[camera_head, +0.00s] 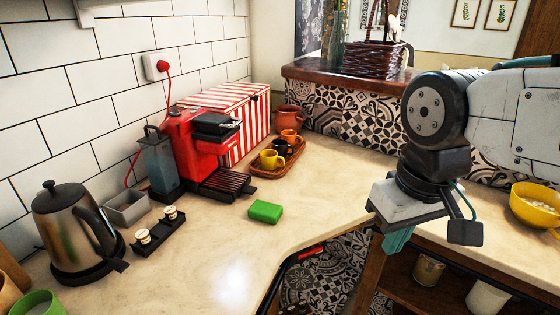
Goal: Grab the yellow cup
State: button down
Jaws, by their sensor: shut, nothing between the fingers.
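The small yellow cup (270,160) stands upright at the near end of a brown wooden tray (292,162) on the counter. A black cup (281,147) and an orange cup (289,136) stand behind it in the same tray. My gripper (424,216) is at the right, well apart from the yellow cup and nearer the camera, by the counter's inner edge. It is shut and holds nothing. Its fingertips are hard to make out.
A red coffee machine (199,150) stands left of the tray, with a striped box (232,110) behind. A green sponge (265,211) lies in front. A kettle (72,232) is at left, a yellow bowl (533,207) at right. Counter between sponge and gripper is clear.

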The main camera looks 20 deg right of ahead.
aim_at(268, 159)
jog(key=u, duration=0.5)
jog(key=k, duration=1.2)
jog(key=z, duration=0.5)
jog(key=i, duration=1.55)
jog(key=u, duration=0.2)
